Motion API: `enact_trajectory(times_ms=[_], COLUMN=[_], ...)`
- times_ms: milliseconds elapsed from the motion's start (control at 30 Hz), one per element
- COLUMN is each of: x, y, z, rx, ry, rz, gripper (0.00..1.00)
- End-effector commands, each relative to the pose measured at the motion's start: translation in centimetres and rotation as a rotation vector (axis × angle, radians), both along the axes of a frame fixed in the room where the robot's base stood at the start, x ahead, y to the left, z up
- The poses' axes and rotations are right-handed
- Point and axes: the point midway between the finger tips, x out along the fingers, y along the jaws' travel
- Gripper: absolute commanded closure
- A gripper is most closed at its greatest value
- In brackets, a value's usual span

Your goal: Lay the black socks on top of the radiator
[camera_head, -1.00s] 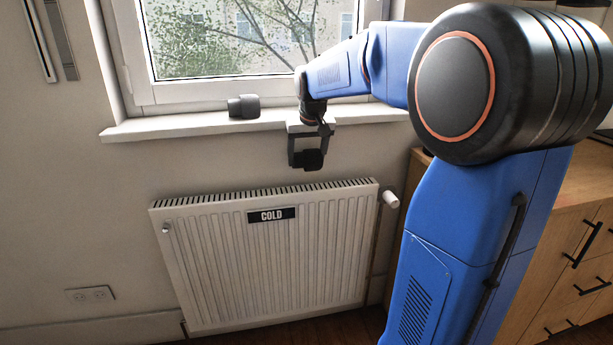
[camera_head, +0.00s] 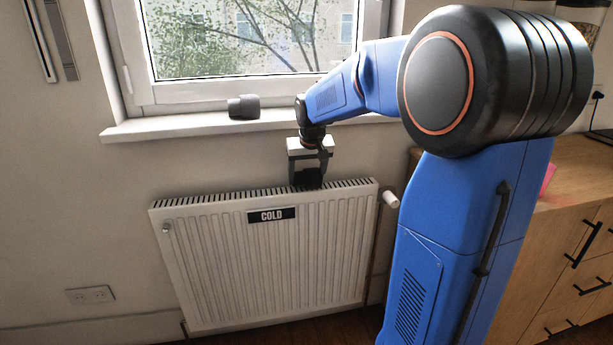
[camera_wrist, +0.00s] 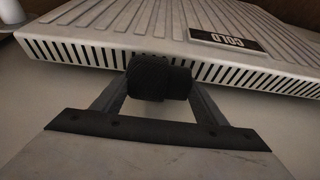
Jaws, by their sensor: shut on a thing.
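The white radiator (camera_head: 270,260) stands against the wall below the window, with a black label reading COLD. It also shows in the wrist view (camera_wrist: 120,25), with its slotted top grille facing the camera. My gripper (camera_head: 308,182) points down at the radiator's top edge, right of its middle. It is shut on the black socks (camera_wrist: 158,78), a dark rolled bundle between the two fingers. In the head view the socks (camera_head: 307,178) are at the level of the top grille. I cannot tell whether they touch it.
A dark grey rolled bundle (camera_head: 243,107) lies on the white windowsill (camera_head: 190,126) above the radiator. A valve knob (camera_head: 390,199) sticks out at the radiator's right. A wooden cabinet (camera_head: 570,240) stands at the right. The left part of the radiator top is clear.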

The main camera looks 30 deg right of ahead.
Motion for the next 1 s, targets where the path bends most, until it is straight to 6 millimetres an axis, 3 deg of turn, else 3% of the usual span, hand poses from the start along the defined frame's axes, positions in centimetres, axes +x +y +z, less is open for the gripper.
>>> enact_trajectory(times_ms=[100,133,200,633,1000], x=[0.0,0.0,0.0,-0.2,-2.7], y=[0.0,0.0,0.0,0.1,0.8], z=[-0.3,-0.3,-0.3,0.7,6.9], rx=[0.000,0.000,0.000,0.000,-0.001], ry=[0.000,0.000,0.000,-0.001,-0.003], rz=[0.000,0.000,0.000,0.000,0.000], gripper=[0.56,0.27,0.15,0.15,0.15])
